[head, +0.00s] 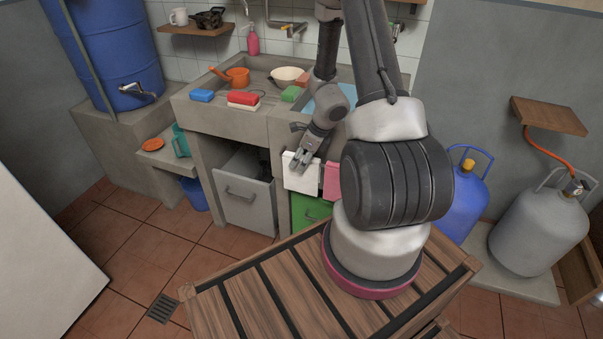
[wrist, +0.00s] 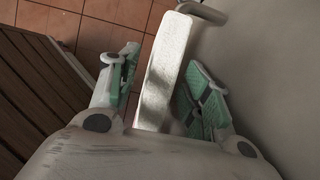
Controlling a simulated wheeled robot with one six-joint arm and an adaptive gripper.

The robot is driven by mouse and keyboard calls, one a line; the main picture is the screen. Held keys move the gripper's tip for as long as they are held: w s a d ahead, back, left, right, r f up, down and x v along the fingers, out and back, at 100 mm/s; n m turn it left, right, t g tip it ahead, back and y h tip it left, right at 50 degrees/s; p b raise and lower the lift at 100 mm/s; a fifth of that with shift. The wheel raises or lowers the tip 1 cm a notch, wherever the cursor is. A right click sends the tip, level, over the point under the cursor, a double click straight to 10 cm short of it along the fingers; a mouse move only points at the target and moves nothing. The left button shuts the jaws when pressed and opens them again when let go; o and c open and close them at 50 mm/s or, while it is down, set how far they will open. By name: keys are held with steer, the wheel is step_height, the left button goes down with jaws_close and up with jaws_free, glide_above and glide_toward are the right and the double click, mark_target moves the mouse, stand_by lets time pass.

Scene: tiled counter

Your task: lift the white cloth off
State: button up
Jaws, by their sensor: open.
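The white cloth (head: 301,176) hangs at the front of the counter, below the sink. In the wrist view the white cloth (wrist: 166,62) runs between the two green-padded fingers of my gripper (wrist: 162,82). Each finger stands apart from it on the left, while the gap on the right is narrower and partly in shadow. In the head view my gripper (head: 303,160) is at the top of the cloth and covers part of its upper edge. The jaws are open and hold nothing.
A pink cloth (head: 331,181) hangs just right of the white one. A green drawer front (head: 308,211) is below, and a grey drawer (head: 245,200) stands partly open to the left. A metal bar (wrist: 203,12) shows by the cloth in the wrist view.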

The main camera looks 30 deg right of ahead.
steer(key=shift+f, duration=0.25)
stand_by(0.4)
jaws_close()
